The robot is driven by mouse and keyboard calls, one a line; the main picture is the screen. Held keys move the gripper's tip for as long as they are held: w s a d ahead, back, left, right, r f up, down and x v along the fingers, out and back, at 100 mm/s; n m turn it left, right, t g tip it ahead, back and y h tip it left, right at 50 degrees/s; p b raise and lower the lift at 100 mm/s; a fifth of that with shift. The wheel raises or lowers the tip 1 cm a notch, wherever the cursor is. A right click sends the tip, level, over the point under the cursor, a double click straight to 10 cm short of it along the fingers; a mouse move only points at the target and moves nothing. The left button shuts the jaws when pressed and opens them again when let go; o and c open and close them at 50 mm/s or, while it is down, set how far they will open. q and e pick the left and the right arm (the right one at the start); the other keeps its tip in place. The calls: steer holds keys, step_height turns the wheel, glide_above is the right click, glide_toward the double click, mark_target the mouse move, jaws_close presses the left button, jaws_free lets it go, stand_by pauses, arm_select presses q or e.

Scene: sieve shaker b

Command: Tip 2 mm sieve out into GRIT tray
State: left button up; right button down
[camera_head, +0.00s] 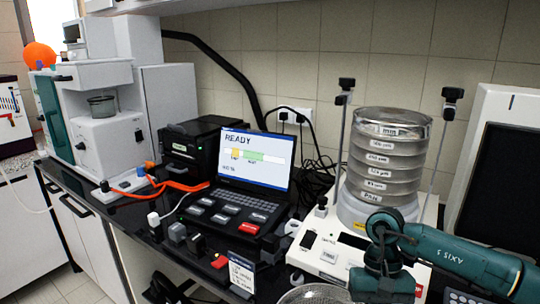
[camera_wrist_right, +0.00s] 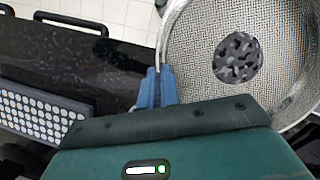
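A round metal sieve with a silver rim and wire mesh (camera_wrist_right: 190,62) fills the upper right of the right wrist view. A dark grey speckled patch of grains (camera_wrist_right: 238,58) lies on its mesh. The blue fingers of my right gripper (camera_wrist_right: 157,86) are shut on its rim wall. The sieve's edge also shows at the bottom of the head view (camera_head: 315,294), beside my right arm. I cannot read a label on it. My left gripper is not in view. I cannot make out a GRIT tray in either view.
A stack of labelled sieves (camera_head: 382,172), the top one marked 1 mm, stands on the white shaker (camera_head: 325,255) between upright clamp rods. A console with a READY screen (camera_head: 252,160) stands left of it. A grey panel with pale dots (camera_wrist_right: 40,115) lies on the dark bench (camera_wrist_right: 75,65).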

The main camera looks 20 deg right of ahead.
steer(key=w+a+r+n, duration=0.1)
steer(key=a, duration=0.3)
steer(key=w+a+r+n+h, duration=0.1)
steer(key=w+a+r+n, duration=0.1)
steer(key=a, duration=0.2)
steer(key=w+a+r+n, duration=0.1)
steer(key=a+n, duration=0.1)
steer(key=a, duration=0.2)
steer(key=shift+w+a+r+h, duration=0.15)
steer(key=shift+w+a+h, duration=0.15)
steer(key=shift+h, duration=0.1)
steer(key=shift+g, duration=0.3)
